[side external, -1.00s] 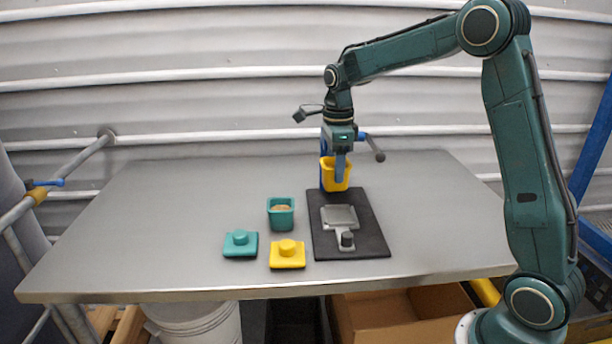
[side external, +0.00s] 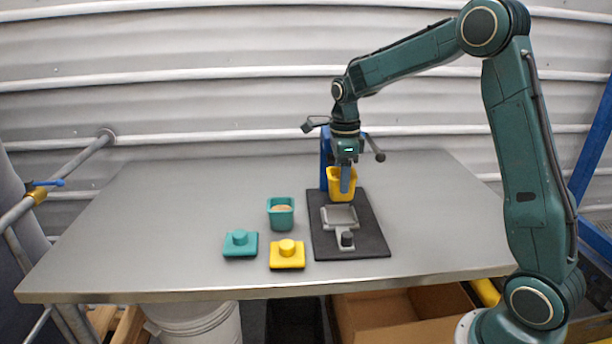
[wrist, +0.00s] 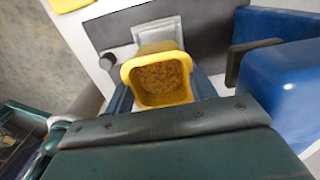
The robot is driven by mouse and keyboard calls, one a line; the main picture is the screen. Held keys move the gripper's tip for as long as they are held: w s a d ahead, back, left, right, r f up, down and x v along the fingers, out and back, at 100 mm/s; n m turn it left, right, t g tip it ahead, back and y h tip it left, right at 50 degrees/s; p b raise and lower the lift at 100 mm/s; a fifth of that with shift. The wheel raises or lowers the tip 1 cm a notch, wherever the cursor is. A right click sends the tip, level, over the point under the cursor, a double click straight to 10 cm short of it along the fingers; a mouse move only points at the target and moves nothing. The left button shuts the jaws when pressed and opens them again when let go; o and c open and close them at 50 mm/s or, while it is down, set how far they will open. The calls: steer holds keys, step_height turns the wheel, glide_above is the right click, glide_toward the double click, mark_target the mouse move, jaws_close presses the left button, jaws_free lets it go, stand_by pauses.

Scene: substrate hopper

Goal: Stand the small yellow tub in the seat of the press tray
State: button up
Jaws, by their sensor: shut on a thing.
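The small yellow tub (side external: 333,187) is held upright, or nearly so, in my gripper (side external: 345,186), whose fingers are shut on its sides. In the wrist view the tub (wrist: 160,80) is full of brown granular material. The tub hangs over the far part of the black base, just behind the grey press tray (side external: 340,217). The tray has a shallow square seat and a dark knob (side external: 347,239) on its near end. The seat looks empty. In the wrist view the tub hides part of the tray.
The blue press column (side external: 326,165) with its lever (side external: 379,156) stands close behind the tub. A teal tub (side external: 281,215) with brown contents, a teal lid (side external: 240,244) and a yellow lid (side external: 287,256) lie left of the black base (side external: 375,240). The table's left side is clear.

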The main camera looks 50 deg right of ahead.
mark_target(341, 196)
steer(key=shift+f, duration=2.7)
steer(key=shift+f, duration=0.35)
steer(key=o, duration=0.9)
steer(key=shift+r, duration=0.1)
steer(key=shift+r, duration=3.65)
steer(key=shift+s+r, duration=0.1)
